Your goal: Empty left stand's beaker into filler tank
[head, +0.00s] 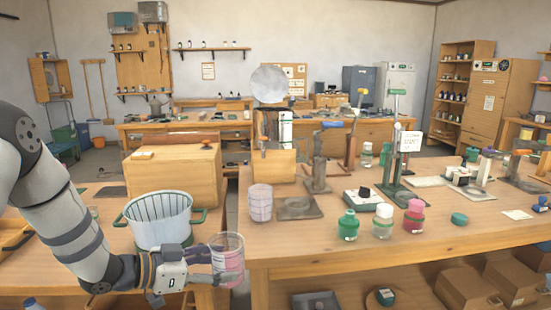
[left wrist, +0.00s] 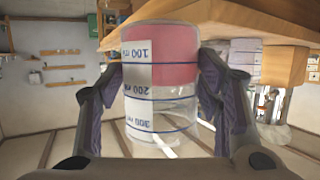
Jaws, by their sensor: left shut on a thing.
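A clear beaker (head: 227,246) with pink liquid in its lower part is held by my left gripper (head: 213,272), just off the front left corner of the right-hand table. It looks about upright in the head view. In the left wrist view the beaker (left wrist: 160,95) sits between both finger pads, its printed scale upside down. A stand with a square base (head: 296,208) is on the table. My right gripper is out of view.
A pale patterned cylinder (head: 260,203) stands near the table corner. Pink, white and green capped jars (head: 383,221) and a black-knobbed device (head: 362,197) are farther right. A wooden box (head: 172,172) is behind the pot. A narrow gap separates the two tables.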

